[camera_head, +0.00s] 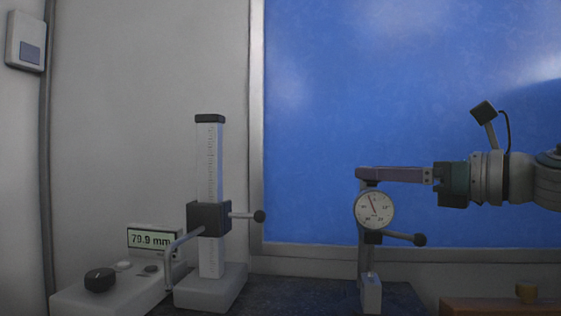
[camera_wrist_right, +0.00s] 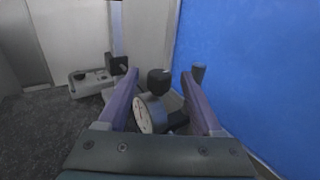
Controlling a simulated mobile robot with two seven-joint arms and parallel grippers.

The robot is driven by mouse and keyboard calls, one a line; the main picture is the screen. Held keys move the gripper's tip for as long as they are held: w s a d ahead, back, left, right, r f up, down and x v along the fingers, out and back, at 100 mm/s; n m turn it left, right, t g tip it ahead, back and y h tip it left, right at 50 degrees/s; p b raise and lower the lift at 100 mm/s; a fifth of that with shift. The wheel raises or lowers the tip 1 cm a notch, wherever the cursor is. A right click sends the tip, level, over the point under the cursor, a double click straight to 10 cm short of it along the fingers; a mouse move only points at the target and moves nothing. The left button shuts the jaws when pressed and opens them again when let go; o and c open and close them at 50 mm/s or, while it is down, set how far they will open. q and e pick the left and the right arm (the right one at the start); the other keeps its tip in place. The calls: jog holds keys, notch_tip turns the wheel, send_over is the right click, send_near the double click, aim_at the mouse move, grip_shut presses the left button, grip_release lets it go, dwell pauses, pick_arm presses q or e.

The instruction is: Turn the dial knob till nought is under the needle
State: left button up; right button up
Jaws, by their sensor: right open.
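The dial gauge (camera_head: 374,210) has a round white face and is held on a stand. Its needle points up and slightly left; the numbers are too small to read surely. The face also shows edge-on in the right wrist view (camera_wrist_right: 143,115). A dark round knob (camera_wrist_right: 159,79) sits above the gauge, between the fingers. My right gripper (camera_head: 361,173) comes in level from the right, just above the gauge. In the right wrist view its purple fingers (camera_wrist_right: 160,75) are apart, with gaps on both sides of the knob. My left gripper is not in view.
A height gauge (camera_head: 210,258) with a ruled column stands left of the dial stand. A grey box with a display (camera_head: 151,239) reading 79.9 mm and a black knob (camera_head: 99,280) are further left. A lever with a black ball (camera_head: 419,240) sticks out right below the dial. A blue panel (camera_head: 330,110) stands behind.

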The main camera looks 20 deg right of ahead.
jog(key=shift+x, duration=0.95)
grip_shut()
